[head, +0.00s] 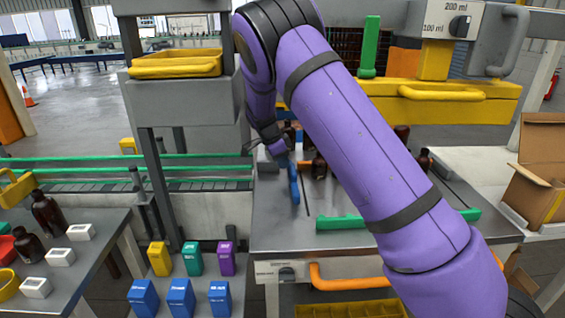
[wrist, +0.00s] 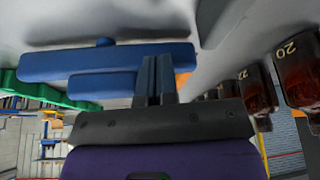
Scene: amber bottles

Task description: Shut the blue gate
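The blue gate (head: 294,186) is a narrow blue bar on the grey steel table, running toward the front left of my arm. In the wrist view the blue gate (wrist: 60,66) is a long bar lying across the grey surface, with a shorter blue piece below it. My gripper (wrist: 155,70) has its two dark fingers close together with nothing visible between them. The fingertips overlap the bar's right part in that view; I cannot tell whether they touch it. In the head view my gripper (head: 276,150) is small and partly hidden at the gate's far end.
Amber bottles (head: 319,166) stand on the table behind the arm; numbered ones (wrist: 258,90) line the wrist view's right side. A green bar (head: 340,222) lies near the table's front. An orange handle (head: 345,282) is below. A side table (head: 95,240) holds more bottles.

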